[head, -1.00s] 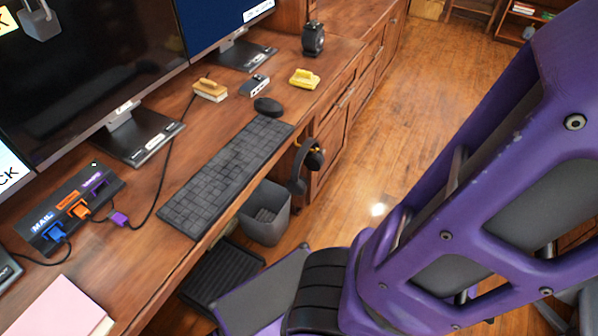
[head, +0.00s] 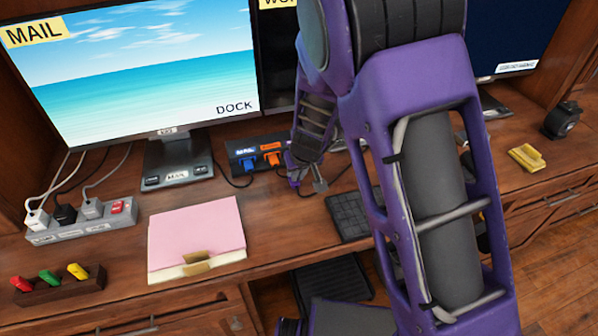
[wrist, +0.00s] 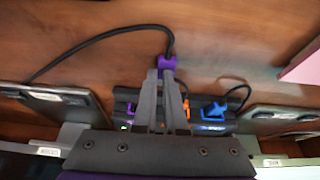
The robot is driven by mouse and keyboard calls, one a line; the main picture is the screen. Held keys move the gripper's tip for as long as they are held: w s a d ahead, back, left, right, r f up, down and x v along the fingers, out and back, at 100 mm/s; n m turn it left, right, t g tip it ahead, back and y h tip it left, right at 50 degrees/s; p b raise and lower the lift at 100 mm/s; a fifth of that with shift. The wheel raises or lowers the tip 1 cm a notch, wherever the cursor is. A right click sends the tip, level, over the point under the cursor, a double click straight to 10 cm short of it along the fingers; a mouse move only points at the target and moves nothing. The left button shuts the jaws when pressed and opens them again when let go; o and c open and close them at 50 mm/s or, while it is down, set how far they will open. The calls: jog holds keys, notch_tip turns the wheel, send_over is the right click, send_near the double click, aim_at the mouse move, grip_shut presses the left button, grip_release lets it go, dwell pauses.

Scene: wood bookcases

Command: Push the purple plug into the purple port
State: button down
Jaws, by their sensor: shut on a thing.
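My gripper (wrist: 163,73) is shut on the purple plug (wrist: 167,62), with its black cable trailing off to the left in the wrist view. In the head view my gripper (head: 308,184) is over the desk in front of the dock's right end, and I cannot make out the plug there. The black dock (head: 232,152) also shows in the wrist view (wrist: 126,96), partly behind the fingers. A purple patch, seemingly the purple port (wrist: 131,107), shows beside the fingers. The plug is apart from the dock. The port is hidden by my arm in the head view.
A blue plug (head: 248,165) and an orange plug (head: 272,159) sit in the dock. A monitor (head: 140,75) stands behind it. A pink folder (head: 195,235) and power strip (head: 85,228) lie left. A keyboard (head: 346,216) lies right.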

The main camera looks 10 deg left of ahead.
aim_at(297, 183)
notch_tip(297, 183, up, 9)
jog(key=p, duration=0.3)
jog(key=shift+s+a+g+p, duration=0.15)
jog(key=shift+s+g+p, duration=0.15)
jog(key=shift+c, duration=1.6)
grip_release()
